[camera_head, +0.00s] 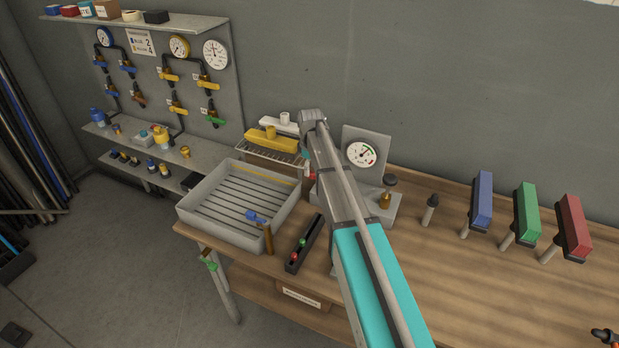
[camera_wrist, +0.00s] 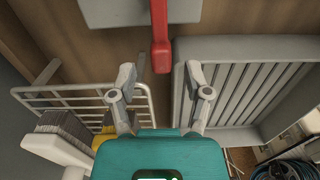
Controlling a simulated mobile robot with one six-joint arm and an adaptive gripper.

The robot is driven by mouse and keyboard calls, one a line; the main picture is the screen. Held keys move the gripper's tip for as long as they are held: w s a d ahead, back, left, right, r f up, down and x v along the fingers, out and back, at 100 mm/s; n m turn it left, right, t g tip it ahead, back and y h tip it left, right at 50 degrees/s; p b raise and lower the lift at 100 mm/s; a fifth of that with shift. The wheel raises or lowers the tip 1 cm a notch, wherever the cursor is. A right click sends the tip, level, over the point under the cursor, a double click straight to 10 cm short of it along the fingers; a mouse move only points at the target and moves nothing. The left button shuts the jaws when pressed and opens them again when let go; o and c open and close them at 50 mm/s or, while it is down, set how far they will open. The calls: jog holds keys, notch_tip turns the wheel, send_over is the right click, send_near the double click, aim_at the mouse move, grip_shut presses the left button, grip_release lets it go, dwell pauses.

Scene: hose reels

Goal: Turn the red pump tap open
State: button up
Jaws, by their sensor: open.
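The red pump tap lever (camera_wrist: 161,50) shows in the wrist view as a long red bar, coming down from the top edge and ending in a blunt tip. In the head view only a small red piece (camera_head: 312,176) shows beside my arm; the rest is hidden. My gripper (camera_wrist: 160,80) is open and empty in the wrist view. Its two grey fingers stand apart, one on each side of the lever's line. The lever's tip lies about midway between the fingertips in the picture; I cannot tell the depth gap. In the head view my gripper is mostly hidden behind my arm.
A grey slatted tray (camera_head: 236,238) lies left of my arm, close to the right finger in the wrist view (camera_wrist: 181,100). A wire rack (camera_head: 262,147) holds brushes. A gauge box (camera_head: 364,150) stands right of the arm. The bench's right front (camera_head: 470,285) is mostly clear.

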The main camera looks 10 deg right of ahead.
jog(key=shift+f+b, duration=0.85)
jog(key=shift+f, duration=0.25)
grip_shut()
jog(key=shift+a, duration=0.15)
